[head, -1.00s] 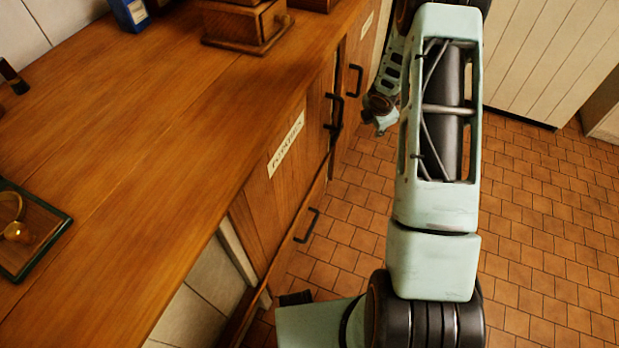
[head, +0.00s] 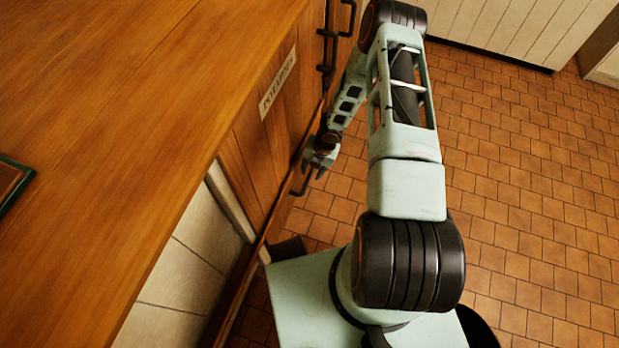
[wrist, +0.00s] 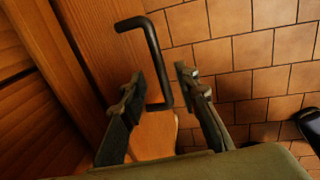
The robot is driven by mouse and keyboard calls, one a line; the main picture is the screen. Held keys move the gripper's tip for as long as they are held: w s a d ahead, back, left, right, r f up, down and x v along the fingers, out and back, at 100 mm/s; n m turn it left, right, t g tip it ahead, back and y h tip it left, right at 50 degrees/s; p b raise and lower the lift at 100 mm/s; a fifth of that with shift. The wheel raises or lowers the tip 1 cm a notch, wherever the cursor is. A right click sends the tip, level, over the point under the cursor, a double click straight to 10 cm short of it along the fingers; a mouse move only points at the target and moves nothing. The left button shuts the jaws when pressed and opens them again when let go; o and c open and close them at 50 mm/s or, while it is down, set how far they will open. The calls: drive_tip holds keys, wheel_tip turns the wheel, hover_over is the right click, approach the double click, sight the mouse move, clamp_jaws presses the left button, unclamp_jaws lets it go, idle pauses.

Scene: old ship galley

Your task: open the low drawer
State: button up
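The low drawer (head: 284,208) is a narrow wooden front under the cabinet door labelled "POTATOES" (head: 277,84). It looks closed. Its black bar handle (head: 298,188) shows just below my gripper (head: 319,168) in the head view. In the wrist view the handle (wrist: 153,44) stands out from the wooden front (wrist: 92,35). My gripper (wrist: 161,80) is open there, with a finger on each side of the handle's lower part. I cannot tell whether either finger touches it. The handle's near end is partly hidden by the left finger.
The wooden counter (head: 110,110) overhangs the cabinets on the left. More black handles (head: 327,50) are on the cabinet fronts farther back. The tiled floor (head: 520,190) to the right is clear. A pale panelled front (head: 510,25) stands at the back.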

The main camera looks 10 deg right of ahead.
sight(309, 178)
drive_tip(key=shift+w+a+f+b, duration=0.15)
drive_tip(key=shift+a+f+b, duration=0.05)
drive_tip(key=shift+f, duration=0.75)
drive_tip(key=shift+w+a+f+b, duration=0.1)
drive_tip(key=shift+a+f+b, duration=0.1)
drive_tip(key=shift+f, duration=0.7)
clamp_jaws()
drive_tip(key=shift+d, duration=0.1)
